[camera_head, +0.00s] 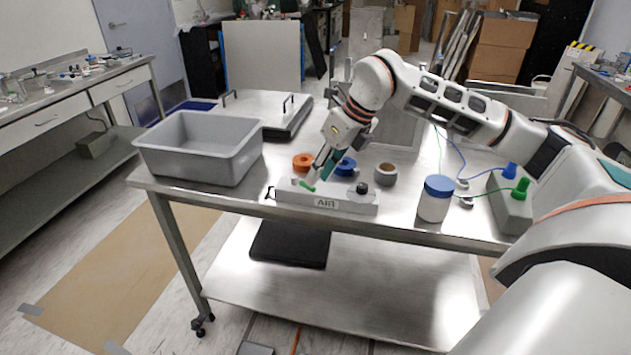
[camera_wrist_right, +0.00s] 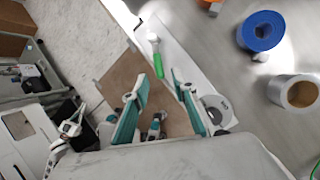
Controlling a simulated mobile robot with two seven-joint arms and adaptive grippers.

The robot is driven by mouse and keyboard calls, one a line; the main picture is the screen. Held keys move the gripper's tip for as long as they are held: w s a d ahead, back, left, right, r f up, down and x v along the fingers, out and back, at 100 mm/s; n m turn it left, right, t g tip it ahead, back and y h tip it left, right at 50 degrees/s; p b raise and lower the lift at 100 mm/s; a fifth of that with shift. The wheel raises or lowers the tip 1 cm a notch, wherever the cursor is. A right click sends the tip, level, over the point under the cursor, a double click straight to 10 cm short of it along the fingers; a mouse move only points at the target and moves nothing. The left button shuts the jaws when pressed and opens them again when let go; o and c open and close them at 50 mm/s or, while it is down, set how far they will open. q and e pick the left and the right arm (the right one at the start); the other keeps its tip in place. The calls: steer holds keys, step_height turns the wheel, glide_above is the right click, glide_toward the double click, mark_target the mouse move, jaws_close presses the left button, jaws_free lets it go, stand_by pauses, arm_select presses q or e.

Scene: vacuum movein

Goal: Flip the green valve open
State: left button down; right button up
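The green valve handle (camera_head: 305,185) is at the left part of the light grey AIR panel (camera_head: 345,203), near the front edge of the metal table. In the right wrist view the valve handle (camera_wrist_right: 157,66) shows a green part and a white end. My right gripper (camera_head: 318,175) reaches down just above and beside the handle. Its teal fingers (camera_wrist_right: 160,80) are apart with nothing clasped, and the green part appears just beyond and between the tips. Whether a finger touches it I cannot tell. My left gripper is not in view.
A grey bin (camera_head: 200,147) stands on the left of the table. Orange tape (camera_head: 302,161), blue tape (camera_head: 346,166) and a grey roll (camera_head: 385,174) lie behind the panel. A blue-lidded jar (camera_head: 435,198) and a box with blue and green plugs (camera_head: 510,205) stand right.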

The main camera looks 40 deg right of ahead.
mark_target(303, 185)
steer(key=shift+x, duration=1.3)
